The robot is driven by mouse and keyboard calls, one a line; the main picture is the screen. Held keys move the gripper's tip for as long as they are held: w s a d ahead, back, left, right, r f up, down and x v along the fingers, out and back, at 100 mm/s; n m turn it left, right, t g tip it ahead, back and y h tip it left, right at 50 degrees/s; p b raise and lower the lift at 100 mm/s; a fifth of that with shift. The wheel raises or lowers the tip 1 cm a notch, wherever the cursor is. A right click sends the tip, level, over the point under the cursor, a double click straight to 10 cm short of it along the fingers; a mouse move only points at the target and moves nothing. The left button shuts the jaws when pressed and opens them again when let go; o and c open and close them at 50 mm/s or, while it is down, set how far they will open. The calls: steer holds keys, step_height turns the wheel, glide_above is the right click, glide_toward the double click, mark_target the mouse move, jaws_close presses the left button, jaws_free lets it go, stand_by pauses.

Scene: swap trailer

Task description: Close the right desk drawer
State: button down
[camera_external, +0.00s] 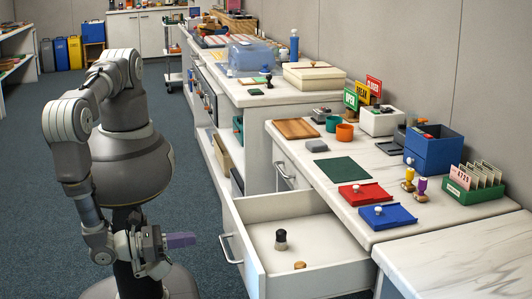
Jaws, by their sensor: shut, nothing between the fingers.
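The right desk drawer (252,256) is pulled well out from under the low marble-topped desk (293,164). Its white front faces left and carries a metal bar handle (229,249). A dark stamp with a pale base (280,240) and a small tan knob (299,265) are inside. My gripper (188,240) is shut and empty, with purple fingers pointing right. In the picture it is to the left of the drawer handle, apart from it. The exact depth between them is hard to tell.
A closed drawer with a handle (284,176) sits farther back. The desktop holds a red tray (366,195), a blue tray (388,216), a green card box (475,184) and stamps. A taller counter (246,97) stands behind. Carpet (40,150) at left is open.

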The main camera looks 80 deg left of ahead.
mark_target(238, 233)
steer(key=w+b, duration=0.2)
steer(key=w, duration=0.8)
steer(key=shift+w+b, duration=0.4)
steer(key=w, duration=2.9)
steer(key=shift+w+r+b, duration=0.15)
steer(key=shift+r+b, duration=0.05)
steer(key=shift+b, duration=0.25)
